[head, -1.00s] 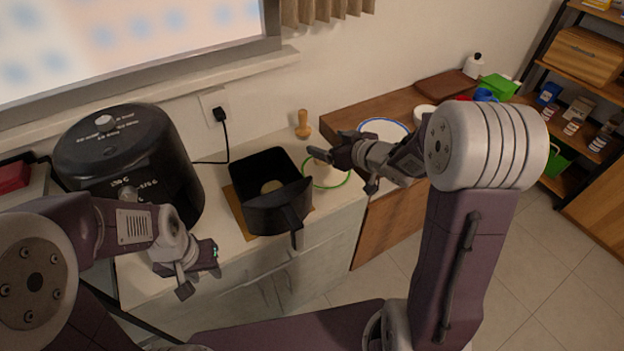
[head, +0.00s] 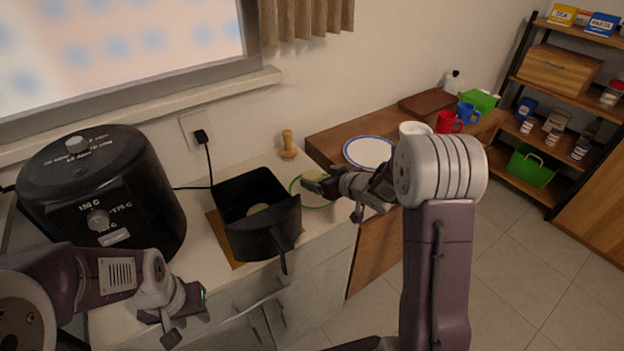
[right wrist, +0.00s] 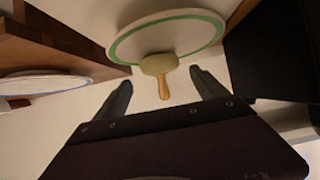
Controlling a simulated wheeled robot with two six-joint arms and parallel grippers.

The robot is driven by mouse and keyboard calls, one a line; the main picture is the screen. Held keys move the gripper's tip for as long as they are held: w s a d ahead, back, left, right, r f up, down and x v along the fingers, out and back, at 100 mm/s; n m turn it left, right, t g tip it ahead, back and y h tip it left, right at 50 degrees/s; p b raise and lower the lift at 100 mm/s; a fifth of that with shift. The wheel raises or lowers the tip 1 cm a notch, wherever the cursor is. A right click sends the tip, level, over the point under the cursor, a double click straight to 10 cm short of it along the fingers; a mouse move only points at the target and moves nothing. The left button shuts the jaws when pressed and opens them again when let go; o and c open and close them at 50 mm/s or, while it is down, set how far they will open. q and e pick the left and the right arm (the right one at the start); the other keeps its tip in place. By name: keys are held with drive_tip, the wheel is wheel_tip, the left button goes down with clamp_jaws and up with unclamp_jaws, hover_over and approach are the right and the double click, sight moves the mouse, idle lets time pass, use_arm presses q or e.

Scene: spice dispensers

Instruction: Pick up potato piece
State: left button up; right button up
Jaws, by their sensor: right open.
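A pale potato piece (head: 316,174) lies at the green-rimmed plate (head: 328,205), partly hidden by my right gripper (head: 333,197). In the right wrist view the potato piece (right wrist: 158,64) shows at the edge of the plate (right wrist: 180,34). My right gripper (right wrist: 163,92) is open and empty, with the potato piece ahead, between its fingers' lines and not visibly touched. Another pale piece (head: 257,209) lies in the black fryer basket (head: 228,187). My left gripper (head: 187,313) is open and empty, low in front of the counter.
The black air fryer (head: 100,190) stands left of the basket. A wooden pestle-like tool (head: 289,145) stands behind the plate; its handle shows in the wrist view (right wrist: 164,90). A blue-rimmed plate (head: 369,152), cups and a cutting board (head: 428,103) occupy the wooden counter.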

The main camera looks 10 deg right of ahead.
sight(312, 175)
drive_tip(key=x, duration=0.4)
drive_tip(key=shift+a, duration=0.1)
drive_tip(key=shift+s, duration=0.1)
drive_tip(key=shift+c, duration=1.4)
drive_tip(key=c, duration=1.2)
drive_tip(key=shift+o, duration=0.2)
drive_tip(key=r+p, duration=0.1)
drive_tip(key=r, duration=0.1)
drive_tip(key=r+p, duration=0.1)
drive_tip(key=r, duration=0.2)
drive_tip(key=shift+d, duration=0.2)
drive_tip(key=s+d+r+p, duration=0.3)
drive_tip(key=d+r, duration=0.3)
drive_tip(key=d, duration=0.4)
drive_tip(key=shift+d+p, duration=0.4)
drive_tip(key=shift+p, duration=0.25)
drive_tip(key=shift+s, duration=0.15)
